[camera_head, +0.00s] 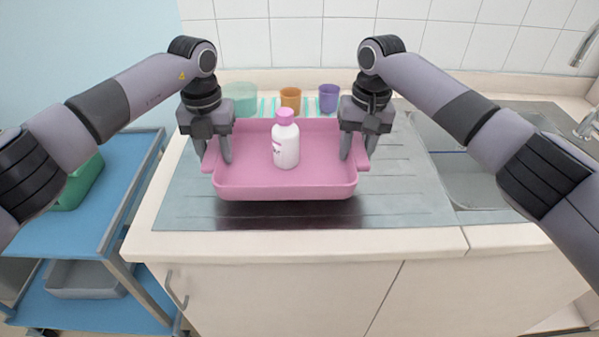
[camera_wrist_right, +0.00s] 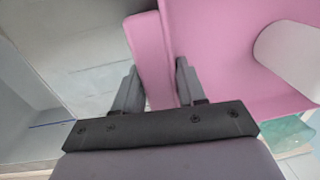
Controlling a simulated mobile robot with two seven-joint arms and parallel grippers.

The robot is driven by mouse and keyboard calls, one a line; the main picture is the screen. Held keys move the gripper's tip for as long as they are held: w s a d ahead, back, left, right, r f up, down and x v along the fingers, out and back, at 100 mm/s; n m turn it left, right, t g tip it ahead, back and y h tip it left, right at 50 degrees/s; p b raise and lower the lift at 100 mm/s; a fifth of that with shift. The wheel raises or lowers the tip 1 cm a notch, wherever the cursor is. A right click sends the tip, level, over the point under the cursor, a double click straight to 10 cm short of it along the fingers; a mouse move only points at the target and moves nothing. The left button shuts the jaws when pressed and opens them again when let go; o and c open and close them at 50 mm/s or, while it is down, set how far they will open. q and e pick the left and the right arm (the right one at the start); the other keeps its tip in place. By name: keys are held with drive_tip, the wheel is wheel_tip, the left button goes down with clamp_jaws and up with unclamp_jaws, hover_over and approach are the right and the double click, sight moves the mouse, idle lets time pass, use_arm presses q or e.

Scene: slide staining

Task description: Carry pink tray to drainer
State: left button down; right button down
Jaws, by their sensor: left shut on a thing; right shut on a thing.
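The pink tray (camera_head: 285,191) is held level over the grey ribbed drainer (camera_head: 405,190), with a dark shadow under its front edge. A white bottle with a pink cap (camera_head: 286,145) stands upright in the tray. My left gripper (camera_head: 212,155) is shut on the tray's left rim. My right gripper (camera_head: 358,152) is shut on its right rim. In the right wrist view the pink rim (camera_wrist_right: 150,70) lies between the right gripper's fingers (camera_wrist_right: 155,88). Whether the tray touches the drainer is hard to tell.
A green tub (camera_head: 240,97), an orange cup (camera_head: 290,98) and a purple cup (camera_head: 328,98) stand behind the tray near the tiled wall. A sink (camera_head: 470,180) with a tap is at right. A blue trolley (camera_head: 95,235) stands at left.

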use_arm(q)
drive_tip(key=shift+d+f, duration=0.25)
drive_tip(key=shift+d, duration=0.05)
use_arm(e)
drive_tip(key=shift+a+f, duration=0.1)
drive_tip(key=shift+a, duration=0.15)
